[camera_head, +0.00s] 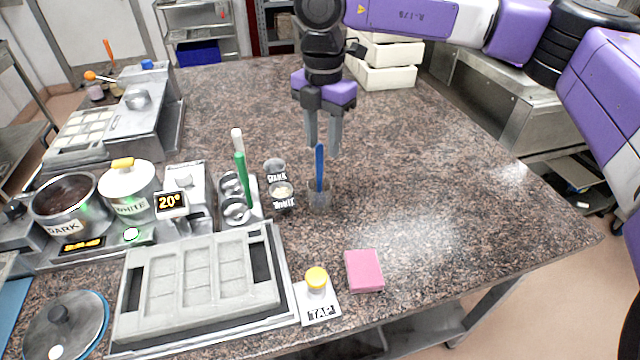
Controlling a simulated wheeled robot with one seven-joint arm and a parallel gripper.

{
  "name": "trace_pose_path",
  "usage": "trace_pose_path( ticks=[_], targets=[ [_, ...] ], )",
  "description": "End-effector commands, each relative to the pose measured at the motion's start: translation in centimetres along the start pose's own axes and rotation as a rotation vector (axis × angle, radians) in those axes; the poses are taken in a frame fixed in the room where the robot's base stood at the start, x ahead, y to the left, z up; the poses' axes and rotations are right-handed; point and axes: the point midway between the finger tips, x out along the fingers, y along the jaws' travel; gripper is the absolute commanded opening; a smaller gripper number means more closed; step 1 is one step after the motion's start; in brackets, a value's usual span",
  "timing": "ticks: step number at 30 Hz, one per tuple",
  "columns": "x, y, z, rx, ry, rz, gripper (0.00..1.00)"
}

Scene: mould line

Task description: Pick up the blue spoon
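My gripper (322,148) points down just above and around the top of the blue handle. Its two fingers are apart, one to the left of the handle and one to the right in the picture. Whether the fingertips are level with the handle in depth, I cannot tell.
A grey mould (137,322), a yellow knob labelled TAP (317,280) and a pink block (364,270) lie in front. The counter's right side is clear.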

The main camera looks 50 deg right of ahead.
Motion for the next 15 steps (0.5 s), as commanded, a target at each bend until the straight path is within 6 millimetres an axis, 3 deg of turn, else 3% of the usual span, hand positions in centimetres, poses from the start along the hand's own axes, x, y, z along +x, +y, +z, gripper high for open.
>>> trace_pose_path(
  ticks=[9,15],
  targets=[
    [4.1,0.5,-0.2,-0.001,0.003,-0.001,0.38],
    [5.2,0.6,-0.2,-0.002,0.001,0.001,0.38]
  ],
)
